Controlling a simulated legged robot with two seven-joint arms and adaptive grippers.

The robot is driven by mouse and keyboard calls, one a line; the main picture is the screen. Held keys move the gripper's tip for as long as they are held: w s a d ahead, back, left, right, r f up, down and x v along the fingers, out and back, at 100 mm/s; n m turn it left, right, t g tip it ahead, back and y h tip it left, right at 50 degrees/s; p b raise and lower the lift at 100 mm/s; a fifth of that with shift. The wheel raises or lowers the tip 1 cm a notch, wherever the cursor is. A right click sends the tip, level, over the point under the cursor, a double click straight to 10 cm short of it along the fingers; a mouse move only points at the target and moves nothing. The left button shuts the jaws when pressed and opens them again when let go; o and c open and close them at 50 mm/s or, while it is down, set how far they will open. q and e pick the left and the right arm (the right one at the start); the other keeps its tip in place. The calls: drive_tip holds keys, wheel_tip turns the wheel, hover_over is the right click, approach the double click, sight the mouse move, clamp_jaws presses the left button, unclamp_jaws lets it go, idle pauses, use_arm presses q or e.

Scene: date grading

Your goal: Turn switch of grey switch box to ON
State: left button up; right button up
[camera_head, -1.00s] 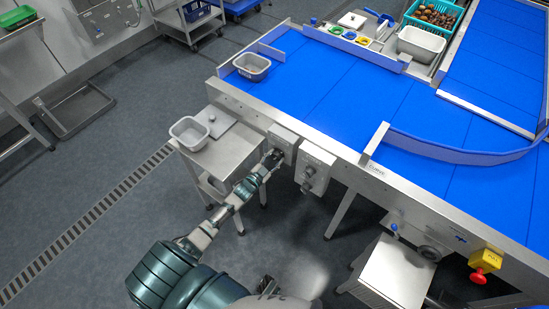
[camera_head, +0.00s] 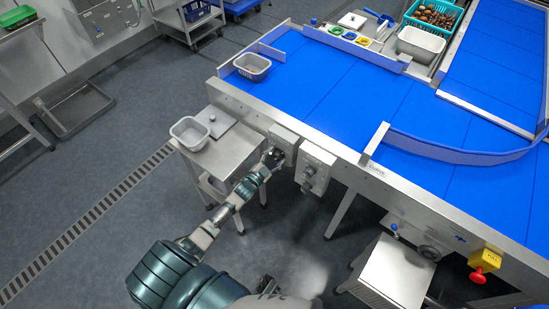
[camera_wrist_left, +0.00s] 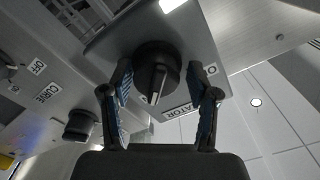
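A grey switch box (camera_head: 284,138) is fixed to the front side of the blue conveyor table. In the left wrist view its plate (camera_wrist_left: 205,45) carries a black rotary switch (camera_wrist_left: 157,72) and a partly hidden label ending in "ATOR". An "O" mark shows at the plate's right edge. My left gripper (camera_head: 272,158) is at this box in the head view. In the left wrist view its two fingers (camera_wrist_left: 160,80) are spread, one on each side of the switch, with visible gaps. The gripper is open. My right gripper is not in view.
A second grey box (camera_head: 315,168) sits just right, with its own black knob (camera_wrist_left: 80,124) and "OFF" and "CURVE" labels nearby. A small steel table (camera_head: 228,152) with a grey tub (camera_head: 190,133) stands left of the gripper. A yellow box with a red button (camera_head: 482,266) is at far right.

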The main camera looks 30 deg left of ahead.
use_arm(q)
drive_tip(key=shift+s+f, duration=0.2)
drive_tip(key=shift+f, duration=0.05)
drive_tip(key=shift+s, duration=0.3)
drive_tip(key=s, duration=1.1)
drive_tip(key=shift+a, duration=0.45)
drive_tip(key=shift+s+f, duration=0.1)
drive_tip(key=s+d+f+n+g+y, duration=0.1)
drive_tip(key=s+d+f+g, duration=0.2)
drive_tip(key=f, duration=0.4)
drive_tip(key=s+d+f+n+g, duration=0.2)
drive_tip(key=s+f+g, duration=0.1)
drive_tip(key=s+f, duration=0.3)
drive_tip(key=s+d+f+n+g+y, duration=0.1)
drive_tip(key=s+d+f+g, duration=0.15)
drive_tip(key=f, duration=0.55)
drive_tip(key=s+d+f+g, duration=0.4)
drive_tip(key=s, duration=0.4)
drive_tip(key=s+d+f+n+g, duration=0.1)
drive_tip(key=s+d+f+g, duration=0.3)
drive_tip(key=s, duration=0.5)
drive_tip(key=shift+f+n+h, duration=0.2)
drive_tip(key=shift+n+h, duration=0.1)
drive_tip(key=shift+s, duration=0.1)
